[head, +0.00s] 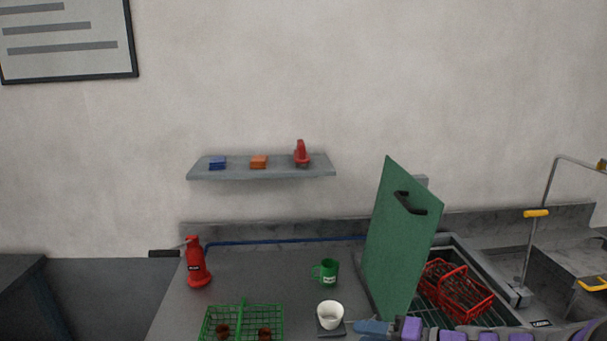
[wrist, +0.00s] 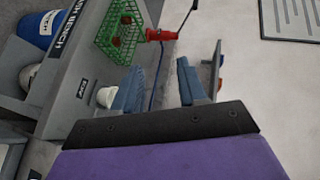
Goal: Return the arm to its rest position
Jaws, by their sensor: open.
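My arm, with purple links, reaches in from the lower right of the head view. My gripper (head: 373,327) shows at the bottom edge there, just right of the white cup (head: 330,314) and in front of the upright green panel (head: 388,245). In the wrist view, my gripper (wrist: 158,86) has its two blue-grey fingers spread wide, with nothing held between them. The white cup also shows in the wrist view (wrist: 107,97), beside the left finger. In the head view the lower part of the arm is cut off by the frame.
A green wire basket (head: 240,321), red bottle (head: 196,262) and green mug (head: 327,272) stand on the grey bench. A red basket (head: 457,289) sits in the sink at right. A wall shelf (head: 262,173) holds small items. The space above the bench's left half is clear.

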